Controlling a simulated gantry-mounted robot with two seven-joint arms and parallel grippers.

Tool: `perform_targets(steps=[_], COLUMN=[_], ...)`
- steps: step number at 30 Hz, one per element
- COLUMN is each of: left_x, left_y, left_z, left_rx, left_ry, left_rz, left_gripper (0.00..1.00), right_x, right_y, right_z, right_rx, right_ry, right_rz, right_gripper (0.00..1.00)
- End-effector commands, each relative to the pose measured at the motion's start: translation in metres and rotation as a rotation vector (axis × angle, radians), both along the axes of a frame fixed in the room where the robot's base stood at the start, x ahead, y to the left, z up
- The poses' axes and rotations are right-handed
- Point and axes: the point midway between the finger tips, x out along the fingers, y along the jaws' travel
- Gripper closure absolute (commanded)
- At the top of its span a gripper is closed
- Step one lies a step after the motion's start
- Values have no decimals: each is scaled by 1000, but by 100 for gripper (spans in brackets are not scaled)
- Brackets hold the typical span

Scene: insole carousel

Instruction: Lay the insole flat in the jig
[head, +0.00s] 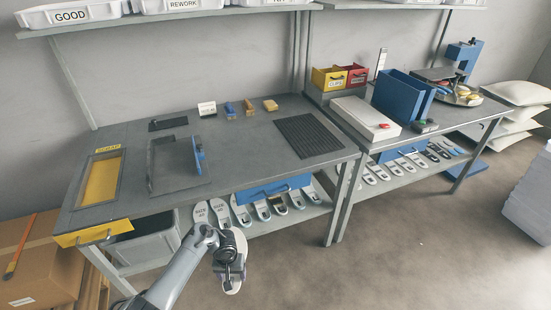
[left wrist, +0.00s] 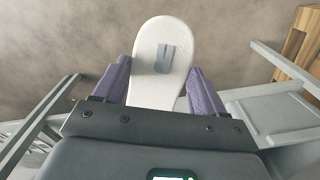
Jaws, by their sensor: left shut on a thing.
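My left gripper (head: 230,266) is in front of the left bench, low over the floor side, shut on a white insole (head: 240,243). The insole also shows in the left wrist view (left wrist: 165,35), its rounded end pointing away between the two purple fingers, with a grey letter R on its face. It is clear of the bench. I cannot tell for sure which fixture is the jig; a dark flat tray with a blue handle (head: 198,155) lies on the left bench, and a round turntable (head: 462,99) stands on the right bench. My right gripper is not in view.
A yellow-floored tray (head: 101,179) labelled scrap sits at the bench's left end. A black ribbed mat (head: 309,136) lies at its right. Several sized insoles (head: 218,213) rest on the lower shelf. A white box (head: 365,120) and blue bin (head: 400,96) stand on the right bench.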

Motion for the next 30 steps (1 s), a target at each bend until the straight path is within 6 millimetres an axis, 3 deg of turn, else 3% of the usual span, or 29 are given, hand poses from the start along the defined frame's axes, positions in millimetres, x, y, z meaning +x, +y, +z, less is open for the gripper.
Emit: perform_targets(steps=[1,6,17,24,30], left_x=[5,9,4,-10,-29], left_y=[-10,-33,-53,-52,-27], left_z=[20,61,110,154,193], left_rx=[2,3,3,2,2], left_ry=[-4,-3,-2,-2,0], left_rz=[-22,-87,-159,-195,-174], left_gripper=[63,63,64,64,64], right_x=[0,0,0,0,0], right_y=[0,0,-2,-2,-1], right_z=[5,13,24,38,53], right_rx=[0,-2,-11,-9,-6], right_ry=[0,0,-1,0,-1], right_rz=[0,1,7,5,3], right_gripper=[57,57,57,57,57])
